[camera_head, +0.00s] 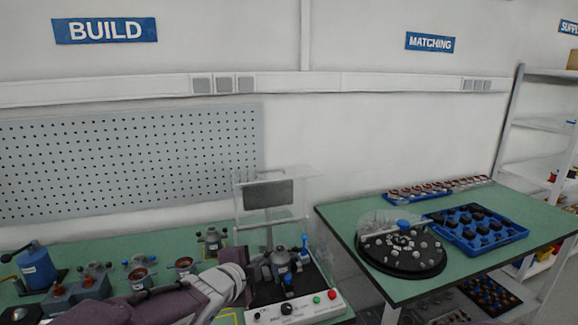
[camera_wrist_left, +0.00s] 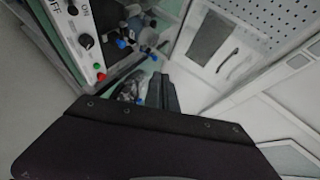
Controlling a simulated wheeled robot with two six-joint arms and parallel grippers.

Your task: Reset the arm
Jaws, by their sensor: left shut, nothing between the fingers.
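My left arm (camera_head: 180,300) comes in from the lower left in the head view and reaches the test station with the white control panel (camera_head: 268,314). My left gripper (camera_wrist_left: 161,88) shows in the wrist view as two dark fingers, shut with nothing between them. In the head view its fingers are hard to tell from the grey fixture (camera_head: 279,262) beside it. The control panel also shows in the wrist view (camera_wrist_left: 71,40), with a knob and green and red buttons. My right gripper is not in view.
The left green bench holds several motor parts, such as a blue-topped press (camera_head: 36,268). A clear guard with a dark screen (camera_head: 268,193) stands behind the fixture. The right bench (camera_head: 340,222) carries a round black turntable (camera_head: 405,264) and a blue tray (camera_head: 508,236). Shelving (camera_head: 545,75) stands far right.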

